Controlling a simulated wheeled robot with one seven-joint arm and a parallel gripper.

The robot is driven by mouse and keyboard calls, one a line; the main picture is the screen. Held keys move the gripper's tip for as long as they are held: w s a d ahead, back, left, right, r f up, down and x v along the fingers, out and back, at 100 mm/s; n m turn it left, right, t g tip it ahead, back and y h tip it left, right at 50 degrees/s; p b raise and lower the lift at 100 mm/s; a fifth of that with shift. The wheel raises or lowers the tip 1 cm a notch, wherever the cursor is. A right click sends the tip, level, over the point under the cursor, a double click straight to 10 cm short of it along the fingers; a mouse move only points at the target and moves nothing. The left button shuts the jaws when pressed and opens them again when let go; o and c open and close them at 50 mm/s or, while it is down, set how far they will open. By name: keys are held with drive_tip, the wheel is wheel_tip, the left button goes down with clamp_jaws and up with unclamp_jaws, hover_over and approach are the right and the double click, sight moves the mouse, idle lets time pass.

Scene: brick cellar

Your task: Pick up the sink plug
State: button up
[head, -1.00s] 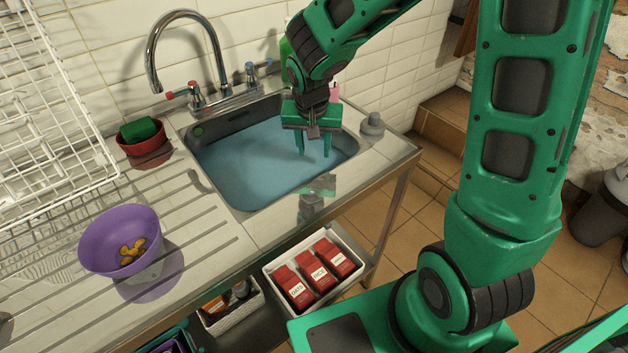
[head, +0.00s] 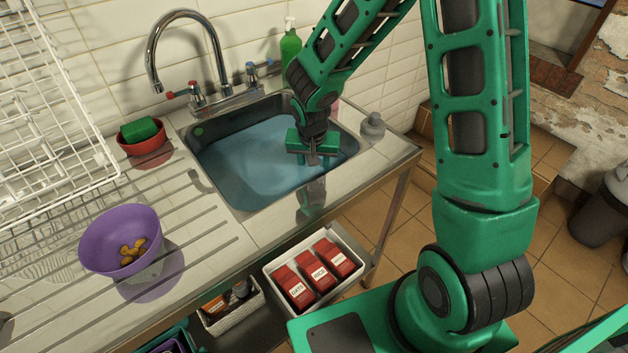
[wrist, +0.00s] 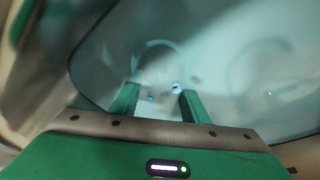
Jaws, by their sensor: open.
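My gripper (head: 312,158) is lowered into the right part of the sink (head: 228,180), which holds blue water. Its fingers are hidden from the head view by the gripper body and the water. In the wrist view my gripper (wrist: 158,100) is open, with the green fingers apart. Small shiny bits and a pale patch show between and just beyond the fingertips. A faint round outline lies beyond them under the water. The sink plug is not clearly made out; I cannot tell whether these marks belong to it.
A tap (head: 152,62) rises behind the sink. A grey knobbed object (head: 373,127) sits on the counter right of it, and a green bottle (head: 290,47) stands behind. A red bowl with a sponge (head: 143,130) and a purple bowl (head: 112,225) are at left.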

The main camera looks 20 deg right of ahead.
drive_tip(key=shift+w+d+f, duration=0.1)
drive_tip(key=shift+w+f, duration=0.05)
drive_tip(key=shift+f, duration=0.35)
drive_tip(key=shift+c, duration=0.6)
drive_tip(key=c, duration=0.8)
drive_tip(key=shift+o, duration=0.2)
drive_tip(key=shift+r, duration=0.45)
wheel_tip(320, 180, up, 3)
drive_tip(key=shift+r, duration=0.2)
drive_tip(key=w+a+r, duration=0.1)
drive_tip(key=a+r, duration=0.5)
drive_tip(key=a, duration=0.5)
drive_tip(key=shift+w+a+r, duration=0.2)
drive_tip(key=shift+a+r, duration=0.1)
drive_tip(key=shift+r, duration=0.05)
drive_tip(key=shift+d+f, duration=0.1)
approach(314, 172)
drive_tip(key=shift+w+d+x, duration=0.15)
drive_tip(key=shift+w+x, duration=0.05)
drive_tip(key=shift+x, duration=1.15)
drive_tip(key=shift+w+d+x, duration=0.1)
drive_tip(key=shift+w+x, duration=0.05)
drive_tip(key=shift+x, duration=1.25)
